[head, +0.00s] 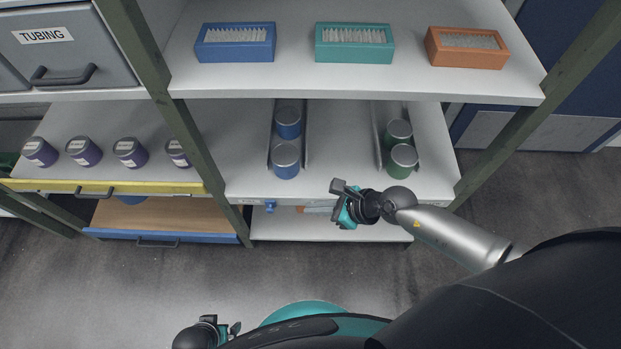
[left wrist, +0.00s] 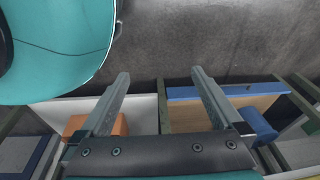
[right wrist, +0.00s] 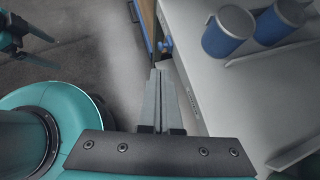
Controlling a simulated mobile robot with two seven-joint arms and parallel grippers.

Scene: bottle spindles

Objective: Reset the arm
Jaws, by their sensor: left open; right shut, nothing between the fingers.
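My right gripper (head: 341,203) is in front of the middle shelf's front edge, below and between the blue and green cans. In the right wrist view its fingers (right wrist: 158,100) are together with nothing between them. My left gripper (head: 232,330) is low at the bottom of the head view, near my teal base and away from the shelves. In the left wrist view its two fingers (left wrist: 160,92) are wide apart and empty.
The shelf (head: 345,180) holds blue cans (head: 285,160) and green cans (head: 403,160) in rails. Purple cans (head: 130,152) stand at the left behind a yellow edge (head: 110,187). Blue, teal and orange boxes (head: 466,48) sit on the upper shelf. The floor (head: 130,285) in front is clear.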

